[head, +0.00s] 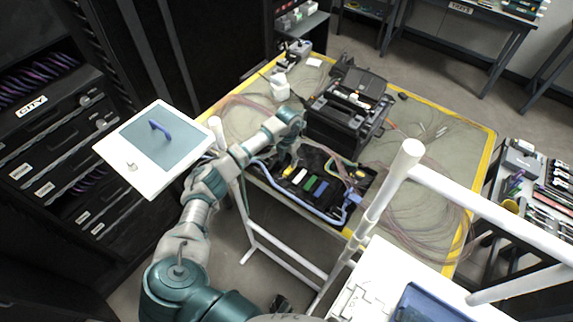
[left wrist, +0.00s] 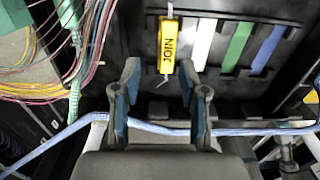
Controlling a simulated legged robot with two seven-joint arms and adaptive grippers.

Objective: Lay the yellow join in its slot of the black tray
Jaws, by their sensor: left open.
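The yellow join (left wrist: 168,45), marked JOIN, shows upright in the left wrist view, with thin pale fibre at both ends. It is at the left of the row of strips in the black tray (left wrist: 250,84); I cannot tell whether it is fully seated in a slot. In the head view the yellow join (head: 288,171) shows small beside the arm. My left gripper (left wrist: 160,82) is open, its blue-grey fingers apart below and either side of the join's lower end, not touching it. My right gripper is not in view.
White (left wrist: 204,38), green (left wrist: 237,47) and blue (left wrist: 268,50) strips lie right of the join. A light blue cable (left wrist: 150,127) crosses at the fingers. Coloured fibres (left wrist: 40,80) lie left. The black splicer (head: 345,115) stands behind the tray. White rails (head: 385,190) stand in front.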

